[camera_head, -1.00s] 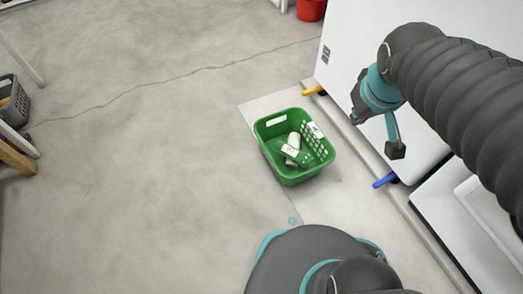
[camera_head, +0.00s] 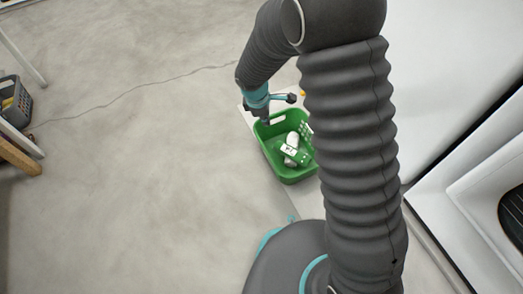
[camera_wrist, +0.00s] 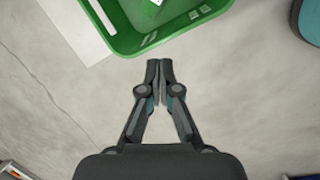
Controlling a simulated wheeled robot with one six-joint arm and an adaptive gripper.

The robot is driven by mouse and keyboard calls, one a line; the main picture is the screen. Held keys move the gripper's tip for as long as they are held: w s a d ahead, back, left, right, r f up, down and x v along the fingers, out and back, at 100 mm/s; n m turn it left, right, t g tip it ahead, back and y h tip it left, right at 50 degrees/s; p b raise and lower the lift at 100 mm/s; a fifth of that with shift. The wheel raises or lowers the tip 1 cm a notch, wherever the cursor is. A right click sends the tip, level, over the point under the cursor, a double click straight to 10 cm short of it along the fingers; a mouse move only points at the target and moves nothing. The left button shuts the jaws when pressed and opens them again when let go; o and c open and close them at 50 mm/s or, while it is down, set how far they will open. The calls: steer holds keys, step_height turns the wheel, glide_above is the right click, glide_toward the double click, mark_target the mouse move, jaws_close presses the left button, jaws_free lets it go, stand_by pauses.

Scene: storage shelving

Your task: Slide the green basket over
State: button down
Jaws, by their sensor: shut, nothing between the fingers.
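The green basket (camera_head: 275,160) stands on the floor below my arm in the head view, with white and green items inside. My arm hides part of its right side. In the wrist view the basket's near wall (camera_wrist: 150,45) shows at the top. My gripper (camera_head: 266,119) is at the basket's far left edge in the head view. In the wrist view its fingers (camera_wrist: 160,66) are together and empty, with the tips just short of the basket rim. I cannot tell whether they touch it.
A pale mat (camera_head: 244,112) lies under the basket. A white cabinet (camera_head: 440,90) stands to the right. A grey basket (camera_head: 14,103) and wooden legs (camera_head: 20,157) are at the far left. The floor left of the green basket is clear.

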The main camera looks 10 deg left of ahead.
steer(key=s+a+f+n, duration=0.1)
steer(key=a+f+n, duration=0.2)
steer(key=f, duration=0.4)
steer(key=s+a+f+n, duration=0.2)
steer(key=a+f, duration=0.2)
steer(key=f, duration=0.2)
steer(key=shift+g+h, duration=0.3)
steer(key=b+x, duration=0.1)
steer(key=x, duration=1)
steer(key=shift+w+r, duration=0.1)
steer(key=shift+w+d+r, duration=0.15)
steer(key=shift+w+d, duration=0.55)
steer(key=shift+d, duration=0.25)
steer(key=shift+w+d, duration=0.45)
steer(key=shift+d, duration=0.2)
